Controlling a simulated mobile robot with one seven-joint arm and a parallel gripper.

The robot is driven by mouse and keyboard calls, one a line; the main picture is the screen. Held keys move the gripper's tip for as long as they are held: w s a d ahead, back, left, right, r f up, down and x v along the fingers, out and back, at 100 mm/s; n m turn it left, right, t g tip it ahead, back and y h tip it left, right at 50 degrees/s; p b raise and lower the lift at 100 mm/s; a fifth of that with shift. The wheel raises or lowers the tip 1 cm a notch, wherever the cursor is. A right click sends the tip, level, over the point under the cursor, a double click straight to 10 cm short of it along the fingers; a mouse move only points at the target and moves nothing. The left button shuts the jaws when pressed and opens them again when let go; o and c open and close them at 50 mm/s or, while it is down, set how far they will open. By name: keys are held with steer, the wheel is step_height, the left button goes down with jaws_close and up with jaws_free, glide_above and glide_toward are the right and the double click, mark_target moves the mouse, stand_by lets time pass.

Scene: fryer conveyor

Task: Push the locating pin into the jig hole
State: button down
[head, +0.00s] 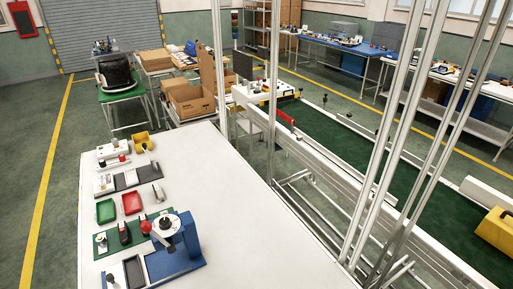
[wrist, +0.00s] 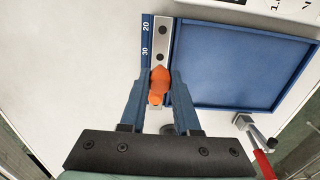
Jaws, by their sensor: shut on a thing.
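My gripper (wrist: 160,75) shows in the wrist view, its two blue fingers closed on either side of an orange piece (wrist: 157,88). This piece looks like the head of the locating pin; no shank shows. Beyond the fingertips lies a pale metal strip (wrist: 161,45) with dark round holes, which looks like the jig. The orange piece overlaps the strip's near part in the picture. I cannot tell whether the pin is above a hole or in one. My gripper does not show in the head view.
A blue tray (wrist: 235,103) lies right of the strip, and a blue scale (wrist: 146,45) runs along its left. A red-handled clamp (wrist: 264,163) is at lower right. In the head view, a white table (head: 255,235) holds several tools at left; its right part is clear.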

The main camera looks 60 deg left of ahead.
steer(key=shift+f+b, duration=1.5)
steer(key=shift+f, duration=0.1)
steer(key=shift+r, duration=0.2)
steer(key=shift+f, duration=0.3)
steer(key=shift+p, duration=0.6)
steer(key=shift+f+b, duration=0.8)
steer(key=shift+f, duration=0.3)
steer(key=c, duration=0.6)
jaws_free()
steer(key=shift+o, duration=0.2)
